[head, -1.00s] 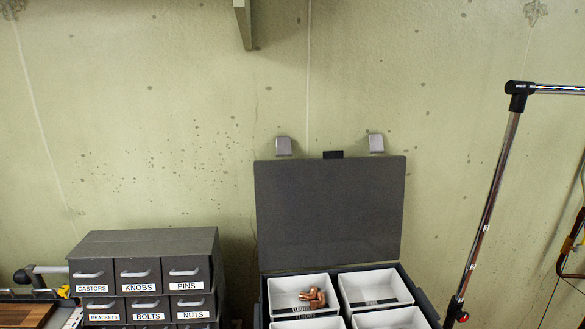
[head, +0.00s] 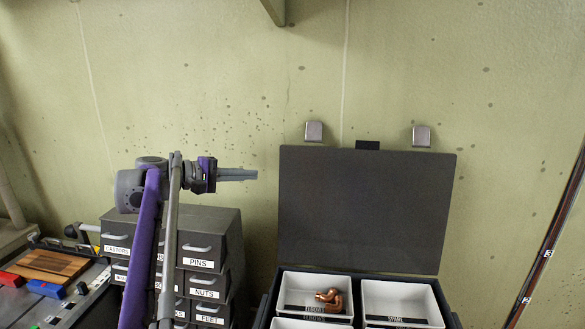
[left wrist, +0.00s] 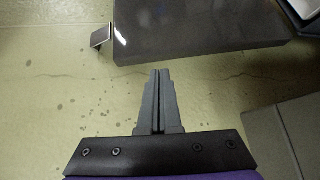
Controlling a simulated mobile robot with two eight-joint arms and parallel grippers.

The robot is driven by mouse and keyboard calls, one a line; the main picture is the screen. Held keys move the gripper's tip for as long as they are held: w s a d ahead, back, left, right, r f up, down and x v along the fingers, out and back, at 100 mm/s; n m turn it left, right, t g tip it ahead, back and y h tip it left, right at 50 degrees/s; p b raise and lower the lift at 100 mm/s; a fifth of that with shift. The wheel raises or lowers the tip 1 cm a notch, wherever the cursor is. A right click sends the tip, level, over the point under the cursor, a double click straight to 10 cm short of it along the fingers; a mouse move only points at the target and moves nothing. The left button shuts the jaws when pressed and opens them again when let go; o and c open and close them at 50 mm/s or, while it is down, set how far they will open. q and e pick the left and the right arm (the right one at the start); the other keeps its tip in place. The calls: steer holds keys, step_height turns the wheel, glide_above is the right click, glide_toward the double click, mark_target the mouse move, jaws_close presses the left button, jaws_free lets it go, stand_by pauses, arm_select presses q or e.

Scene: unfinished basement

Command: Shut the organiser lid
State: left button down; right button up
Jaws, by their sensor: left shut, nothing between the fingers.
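The organiser stands at the lower right of the head view, its dark grey lid (head: 365,210) upright and open. A small black tab (head: 367,145) sits on the lid's top edge. Below it are white bins (head: 400,300), one holding copper elbow fittings (head: 330,296). My left gripper (head: 255,174) is shut and empty, just left of the lid and near its upper part, pointing right. In the left wrist view, the shut fingers (left wrist: 160,75) point toward the lid's edge (left wrist: 200,30), with a gap between them. My right gripper is not in view.
A grey drawer cabinet (head: 215,235) with labelled drawers stands left of the organiser, partly behind my left arm. Two metal brackets (head: 314,132) (head: 421,136) show just above the lid. A metal pole (head: 550,240) stands at the right. A workbench with a wooden board (head: 50,265) is at the lower left.

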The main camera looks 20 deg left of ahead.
arm_select(q)
steer(key=shift+t, duration=0.5)
steer(key=w+d, duration=0.1)
steer(key=w, duration=0.2)
steer(key=w+d, duration=0.1)
steer(key=w, duration=0.1)
steer(key=w+d, duration=0.1)
steer(key=w, duration=0.2)
steer(key=shift+w+d+r+p, duration=0.15)
steer(key=shift+w+p, duration=0.15)
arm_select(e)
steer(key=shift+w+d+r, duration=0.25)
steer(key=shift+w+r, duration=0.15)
arm_select(q)
steer(key=shift+s, duration=0.15)
